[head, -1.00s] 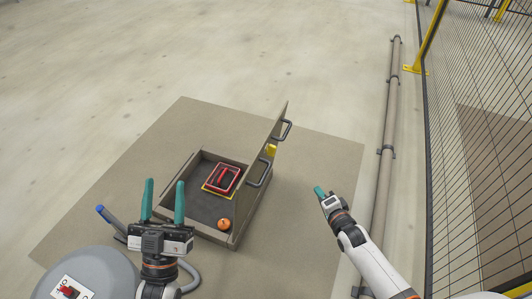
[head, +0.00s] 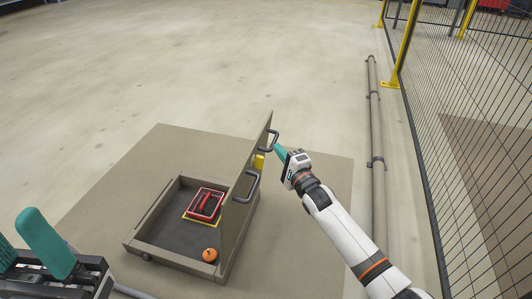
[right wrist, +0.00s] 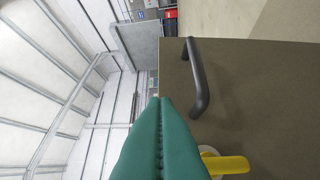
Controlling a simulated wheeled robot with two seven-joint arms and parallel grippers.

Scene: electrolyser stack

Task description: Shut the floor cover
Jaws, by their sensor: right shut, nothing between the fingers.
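The floor cover (head: 236,213) stands upright along the right edge of a shallow open box (head: 138,246). Its outer face carries two dark handles, a far one (head: 268,142) and a near one (head: 250,186), with a yellow part (head: 258,162) between them. My right gripper (head: 277,148) is shut and empty, beside the far handle on the cover's outer side. In the right wrist view its fingertips (right wrist: 158,100) point toward the cover's edge, near a handle (right wrist: 198,80) and the yellow part (right wrist: 228,165). Contact cannot be told. My left gripper (head: 16,228) is open at the lower left, partly cut off.
Inside the box lie a red-framed item (head: 205,204) on a yellow-edged patch and an orange round object (head: 210,255). A pipe (head: 374,120) runs along the floor at right, before a mesh fence (head: 455,150). The floor beyond the box is clear.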

